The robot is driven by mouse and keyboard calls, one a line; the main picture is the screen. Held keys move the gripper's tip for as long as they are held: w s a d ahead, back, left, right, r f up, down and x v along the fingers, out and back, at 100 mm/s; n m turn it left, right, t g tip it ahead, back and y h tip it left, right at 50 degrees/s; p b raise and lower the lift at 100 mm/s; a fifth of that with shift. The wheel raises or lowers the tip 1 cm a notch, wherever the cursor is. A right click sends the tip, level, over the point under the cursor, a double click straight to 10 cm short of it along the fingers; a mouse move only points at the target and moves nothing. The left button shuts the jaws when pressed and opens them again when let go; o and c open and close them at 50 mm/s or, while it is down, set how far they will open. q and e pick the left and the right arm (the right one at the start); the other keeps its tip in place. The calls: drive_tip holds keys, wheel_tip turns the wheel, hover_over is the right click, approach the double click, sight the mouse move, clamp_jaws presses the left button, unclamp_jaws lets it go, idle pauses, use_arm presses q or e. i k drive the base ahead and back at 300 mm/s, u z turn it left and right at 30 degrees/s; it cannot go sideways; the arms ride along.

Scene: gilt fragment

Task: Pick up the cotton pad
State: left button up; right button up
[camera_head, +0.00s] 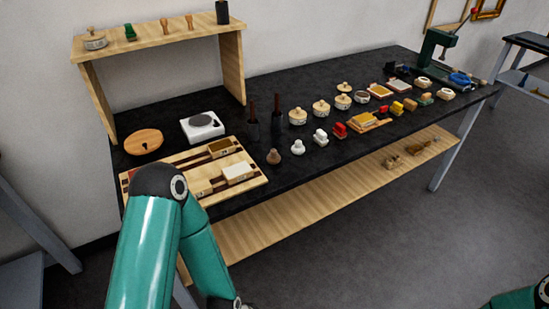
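A white, pad-like block (238,172) lies on the right part of a wooden board at the bench's near left; it may be the cotton pad, but I cannot tell for sure at this size. Small white pieces (298,147) also stand near the front edge. My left arm comes up from the bottom, its elbow over the board's front left, and bends back down; its gripper is out of the picture. Only a bit of my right arm shows at the bottom right corner, without its gripper.
The wooden board (254,184) is partly hidden by my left arm. The dark bench (330,88) also carries a white scale (202,126), a round wooden disc (143,142), lidded pots (321,108) and a green press (437,50). A wooden shelf (162,36) stands behind; a lower shelf (300,211) runs beneath.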

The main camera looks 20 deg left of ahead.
sight(273, 158)
drive_tip(key=z, duration=0.5)
drive_tip(key=k, duration=1.15)
drive_tip(key=z, duration=0.8)
drive_tip(key=i, duration=1.25)
drive_tip(key=u, duration=0.75)
drive_tip(key=i, duration=1)
drive_tip(key=u, duration=0.95)
drive_tip(key=i, duration=0.2)
drive_tip(key=u, duration=0.1)
drive_tip(key=k, duration=0.75)
drive_tip(key=u, duration=0.2)
drive_tip(key=i, duration=0.65)
